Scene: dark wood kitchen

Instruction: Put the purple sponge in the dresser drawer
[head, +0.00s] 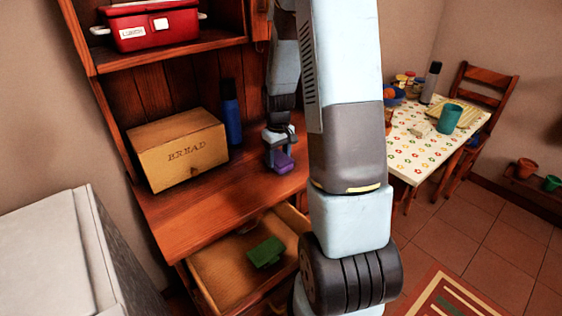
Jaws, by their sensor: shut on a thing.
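The purple sponge (284,163) is in my gripper (279,158), just above or at the right part of the dresser top (205,205). I cannot tell whether the sponge touches the wood. My gripper is shut on it, and the fingers hide part of it. The dresser drawer (225,268) is pulled open below the dresser top, in front of and lower than my gripper. A green sponge-like block (265,252) lies inside the drawer. My arm hides the drawer's right side.
A bread box (178,150) and a blue bottle (230,112) stand on the dresser top. A red lunch box (150,25) sits on the shelf above. A pale cabinet (60,255) is at the left. A table (410,160) with several items is at the right.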

